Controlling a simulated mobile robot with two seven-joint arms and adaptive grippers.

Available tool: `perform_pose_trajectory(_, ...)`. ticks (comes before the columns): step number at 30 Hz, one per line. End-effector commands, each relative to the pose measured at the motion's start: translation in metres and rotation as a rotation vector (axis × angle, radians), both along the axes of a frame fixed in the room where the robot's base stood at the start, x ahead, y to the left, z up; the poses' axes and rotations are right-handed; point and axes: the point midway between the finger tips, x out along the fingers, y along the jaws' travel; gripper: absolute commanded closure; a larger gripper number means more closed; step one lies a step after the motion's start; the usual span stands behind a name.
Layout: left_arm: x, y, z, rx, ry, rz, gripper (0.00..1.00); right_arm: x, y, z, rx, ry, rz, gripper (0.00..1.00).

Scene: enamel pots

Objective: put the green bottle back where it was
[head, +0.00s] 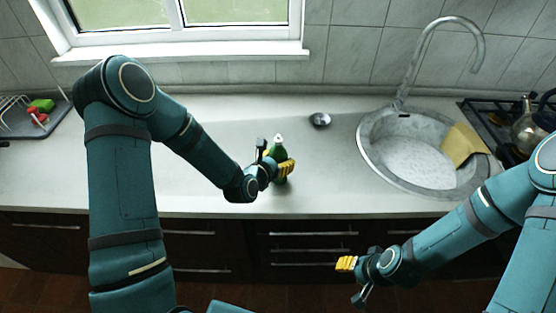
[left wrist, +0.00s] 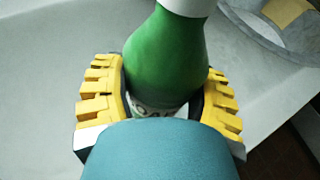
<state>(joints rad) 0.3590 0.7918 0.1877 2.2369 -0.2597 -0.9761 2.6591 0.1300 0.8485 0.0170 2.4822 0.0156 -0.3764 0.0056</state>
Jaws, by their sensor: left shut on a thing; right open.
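The green bottle (head: 277,152) has a white top and stands upright at the counter, left of the sink. In the left wrist view the bottle (left wrist: 165,58) fills the space between the yellow finger pads, with part of a pale label showing low down. My left gripper (head: 279,169) is shut on the bottle. The bottle's base is partly hidden by the gripper, so I cannot tell whether it touches the counter. My right gripper (head: 352,280) is open and empty, in front of the drawers and below the counter's front edge.
The round sink (head: 408,160) with a tall tap (head: 405,75) is on the right, a yellow cloth (head: 461,146) on its rim. A small dark round item (head: 320,120) lies behind the bottle. A hob with a kettle (head: 528,130) is far right, a dish rack (head: 20,118) far left. Counter beside the bottle is clear.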

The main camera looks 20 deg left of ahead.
Motion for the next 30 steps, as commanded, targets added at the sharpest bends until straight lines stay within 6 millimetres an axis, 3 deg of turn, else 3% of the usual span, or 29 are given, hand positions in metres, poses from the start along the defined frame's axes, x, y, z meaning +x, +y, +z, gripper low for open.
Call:
perform_pose_trajectory(10,0.000,0.000,-0.002,-0.001,-0.003,0.000,0.82,-0.001,0.000,-0.004,0.000,0.001,0.001,0.53)
perform_pose_trajectory(11,0.000,0.000,-0.002,0.000,-0.001,0.000,0.29,-0.001,0.000,-0.004,0.000,0.002,0.002,0.53)
perform_pose_trajectory(13,0.000,0.000,-0.002,0.000,-0.001,0.000,0.06,-0.001,0.000,-0.003,0.000,0.002,0.002,0.53)
perform_pose_trajectory(26,0.000,0.000,0.003,0.001,-0.001,0.000,0.06,0.000,0.000,0.002,0.000,0.000,0.000,0.53)
perform_pose_trajectory(30,-0.019,0.006,0.009,-0.001,0.002,0.003,0.06,0.000,0.000,0.001,0.000,0.000,0.000,0.53)
